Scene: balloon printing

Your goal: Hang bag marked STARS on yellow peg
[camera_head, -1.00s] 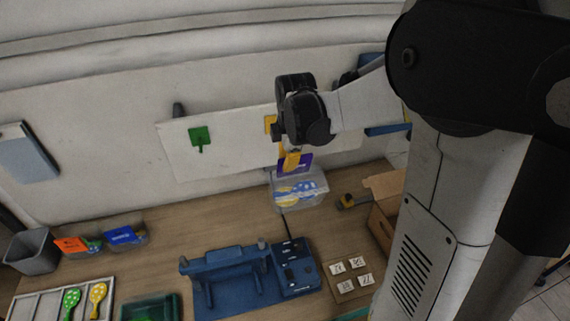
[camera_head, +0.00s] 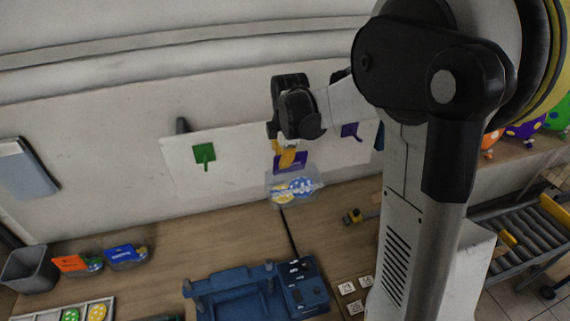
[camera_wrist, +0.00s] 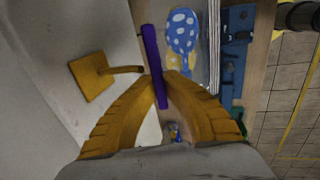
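My gripper (camera_head: 288,150) is shut on the purple header (camera_head: 291,163) of a clear bag (camera_head: 294,188) and holds it in the air in front of the white board. The bag has blue polka-dotted and yellow pieces inside. I cannot read the header's lettering. In the wrist view, the purple header (camera_wrist: 152,58) stands edge-on between the fingertips (camera_wrist: 164,78). The yellow peg (camera_wrist: 93,76) with its square base is on the board, left of the header, its rod reaching toward the header with a small gap. In the head view my gripper mostly hides this peg.
A green peg (camera_head: 204,154) and a purple peg (camera_head: 350,130) flank the gripper on the board. Bags with orange (camera_head: 73,263) and blue (camera_head: 124,253) headers lie at the table's left, by a grey bin (camera_head: 26,268). A blue fixture (camera_head: 235,290) stands below the held bag.

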